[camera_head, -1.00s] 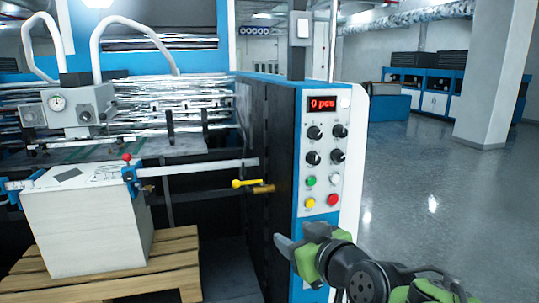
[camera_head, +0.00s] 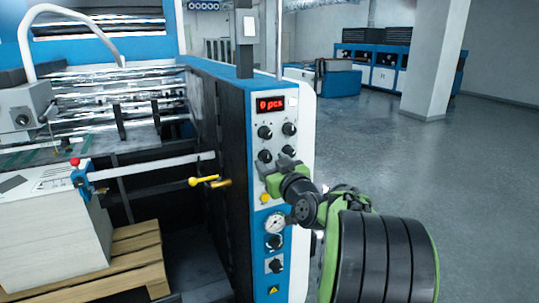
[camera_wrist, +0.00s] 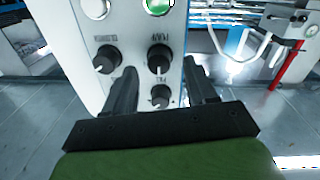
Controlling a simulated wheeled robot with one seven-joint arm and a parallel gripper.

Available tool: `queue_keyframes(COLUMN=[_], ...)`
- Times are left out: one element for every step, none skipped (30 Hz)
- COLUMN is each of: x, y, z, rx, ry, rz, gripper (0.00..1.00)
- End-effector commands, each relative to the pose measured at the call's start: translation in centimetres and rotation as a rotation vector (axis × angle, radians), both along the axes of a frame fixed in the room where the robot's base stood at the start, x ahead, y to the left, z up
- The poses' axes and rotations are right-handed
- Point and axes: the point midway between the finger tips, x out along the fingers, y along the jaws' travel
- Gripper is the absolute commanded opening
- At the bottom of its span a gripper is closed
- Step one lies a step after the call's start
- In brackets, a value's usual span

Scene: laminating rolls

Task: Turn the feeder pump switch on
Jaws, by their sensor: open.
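The control panel (camera_head: 252,120) stands upright on the machine's end, with several black rotary knobs under a red display. In the wrist view, the black knob (camera_wrist: 160,60) lies beside a label that seems to read PUMP, just beyond my fingers. A smaller-looking knob (camera_wrist: 161,97) shows between the fingers, and another knob (camera_wrist: 107,60) is to the left. My gripper (camera_wrist: 163,84) is open and empty, pointing at the panel.
The green button (camera_wrist: 158,6) shows at the wrist view's top edge. A gauge (camera_head: 275,222) and a lower knob (camera_head: 275,265) sit below my gripper. A yellow-handled lever (camera_head: 205,181) sticks out left of the panel. The floor (camera_head: 400,150) at the right is clear.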

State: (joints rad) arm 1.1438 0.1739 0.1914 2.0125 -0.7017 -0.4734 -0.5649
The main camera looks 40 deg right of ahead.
Motion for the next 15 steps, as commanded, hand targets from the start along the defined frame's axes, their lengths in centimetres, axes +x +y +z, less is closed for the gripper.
queue_keyframes(x=[0.7, 1.1, 1.4, 1.6, 1.8, 1.9, 1.9, 1.9, 1.9, 1.9, 1.9, 1.9, 1.9, 1.9, 1.9], y=[-0.3, -0.4, -0.5, -0.6, -0.6, -0.7, -0.7, -0.7, -0.7, -0.7, -0.7, -0.7, -0.7, -0.7, -0.7], z=[0.1, 0.1, 0.1, 0.1, 0.0, 0.0, 0.0, 0.0, 0.0, 0.0, 0.0, 0.0, -0.1, -0.1, -0.1], rx=[0.002, 0.001, 0.001, 0.001, 0.000, 0.000, 0.000, -0.001, -0.001, -0.001, -0.001, -0.001, -0.001, -0.001, -0.001], ry=[0.000, 0.000, 0.000, 0.001, 0.001, 0.001, 0.000, 0.000, 0.000, 0.001, 0.001, 0.001, 0.001, 0.001, 0.001], rz=[0.001, 0.001, 0.001, 0.001, 0.000, -0.001, -0.001, -0.001, -0.001, -0.001, -0.001, -0.001, -0.001, -0.001, -0.001], gripper=[0.56, 0.56, 0.56, 0.56, 0.56, 0.56, 0.56, 0.56, 0.56, 0.56, 0.56, 0.56, 0.53, 0.49, 0.42])
